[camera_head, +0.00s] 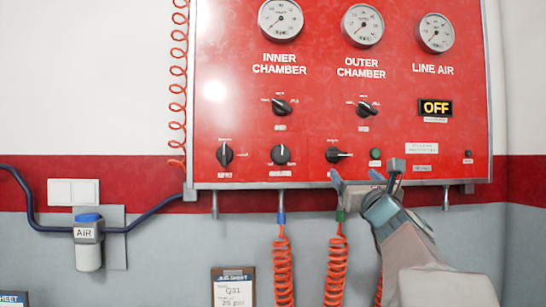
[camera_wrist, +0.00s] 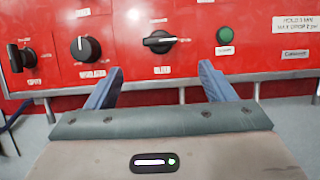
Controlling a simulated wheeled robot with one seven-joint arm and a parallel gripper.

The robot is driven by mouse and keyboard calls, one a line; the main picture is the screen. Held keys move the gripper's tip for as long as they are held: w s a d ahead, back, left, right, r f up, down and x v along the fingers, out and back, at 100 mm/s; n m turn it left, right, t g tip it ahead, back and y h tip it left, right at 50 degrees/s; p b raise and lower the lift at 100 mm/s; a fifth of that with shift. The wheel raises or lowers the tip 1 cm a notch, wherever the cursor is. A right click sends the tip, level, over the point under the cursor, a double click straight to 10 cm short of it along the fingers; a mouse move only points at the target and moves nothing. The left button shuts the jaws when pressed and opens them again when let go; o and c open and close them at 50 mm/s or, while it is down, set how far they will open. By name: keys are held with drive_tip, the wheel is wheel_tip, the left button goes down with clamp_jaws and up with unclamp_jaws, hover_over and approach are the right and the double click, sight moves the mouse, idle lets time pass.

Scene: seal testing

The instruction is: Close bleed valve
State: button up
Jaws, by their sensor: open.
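The bleed valve is a black rotary knob (camera_head: 338,155) in the lower row of the red panel. It also shows in the wrist view (camera_wrist: 160,41), above a label that seems to read BLEED. Its handle lies about horizontal, with the pale mark towards the right. My gripper (camera_head: 357,181) is just below and to the right of the knob in the head view. In the wrist view its two blue-grey fingers (camera_wrist: 160,70) are spread apart, with nothing between them. The knob is beyond the fingertips, centred between them and not touched.
Two similar knobs, supply (camera_head: 225,153) and isolation (camera_head: 281,154), are left of the bleed knob. A green button (camera_head: 376,154) sits close on its right. The display (camera_head: 435,107) reads OFF. Orange coiled hoses (camera_head: 283,265) hang below the panel.

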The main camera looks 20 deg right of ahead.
sight(338, 157)
drive_tip(key=p+x, duration=0.4)
drive_tip(key=x, duration=0.7)
drive_tip(key=shift+f, duration=0.1)
drive_tip(key=c, duration=1)
